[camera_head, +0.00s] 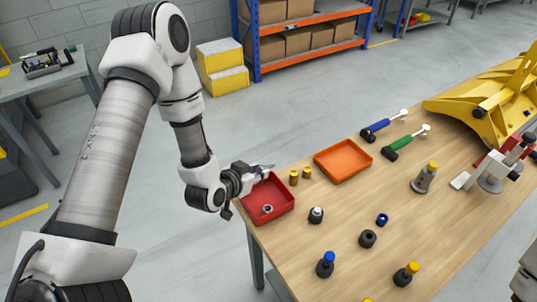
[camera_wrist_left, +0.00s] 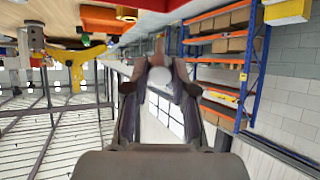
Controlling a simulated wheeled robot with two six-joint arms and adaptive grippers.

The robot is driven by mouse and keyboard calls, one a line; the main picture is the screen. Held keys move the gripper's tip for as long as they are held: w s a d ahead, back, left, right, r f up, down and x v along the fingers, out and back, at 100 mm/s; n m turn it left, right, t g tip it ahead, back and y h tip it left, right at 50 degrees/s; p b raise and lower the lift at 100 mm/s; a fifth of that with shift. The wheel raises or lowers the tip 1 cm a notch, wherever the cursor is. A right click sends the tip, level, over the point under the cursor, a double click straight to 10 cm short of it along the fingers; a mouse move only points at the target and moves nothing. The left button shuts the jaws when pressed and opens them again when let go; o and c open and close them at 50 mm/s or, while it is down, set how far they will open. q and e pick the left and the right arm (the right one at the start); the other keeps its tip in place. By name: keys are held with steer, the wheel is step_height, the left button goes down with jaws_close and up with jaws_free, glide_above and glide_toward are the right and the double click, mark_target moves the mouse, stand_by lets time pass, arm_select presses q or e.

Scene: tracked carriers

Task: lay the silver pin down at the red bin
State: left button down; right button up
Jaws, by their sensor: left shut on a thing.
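The red bin (camera_head: 282,206) stands at the table's near left corner. A small ring-like silver and dark piece (camera_head: 267,209) lies in it. My left gripper (camera_head: 258,171) is above the bin's far left edge, pointing right. It is shut on a pale, silvery piece, seemingly the silver pin (camera_wrist_left: 160,77), which shows between the fingers in the left wrist view. The fingers hide most of it, so its full shape cannot be told. My right gripper is not in view.
A dark cylinder with a light top (camera_head: 316,215), blue-topped (camera_head: 326,264) and yellow-topped (camera_head: 406,274) pieces stand nearer. A yellow part (camera_head: 490,105) lies at the far right.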

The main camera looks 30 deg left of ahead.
arm_select(q)
steer(key=f+b, duration=0.2)
steer(key=s+f+b, duration=0.1)
steer(key=f+b, duration=0.1)
steer(key=f, duration=0.1)
steer(key=s+f+b, duration=0.1)
steer(key=f+b, duration=0.1)
steer(key=shift+s+d+f+b, duration=0.1)
steer(key=shift+s+f+b, duration=0.15)
steer(key=shift+b, duration=0.15)
steer(key=shift+s+f+b, duration=0.1)
steer(key=shift+f+b, duration=0.2)
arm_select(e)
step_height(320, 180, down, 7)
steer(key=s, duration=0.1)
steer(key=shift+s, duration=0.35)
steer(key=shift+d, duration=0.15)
arm_select(q)
steer(key=c, duration=0.9)
jaws_free()
steer(key=shift+o, duration=0.2)
steer(key=shift+r, duration=0.1)
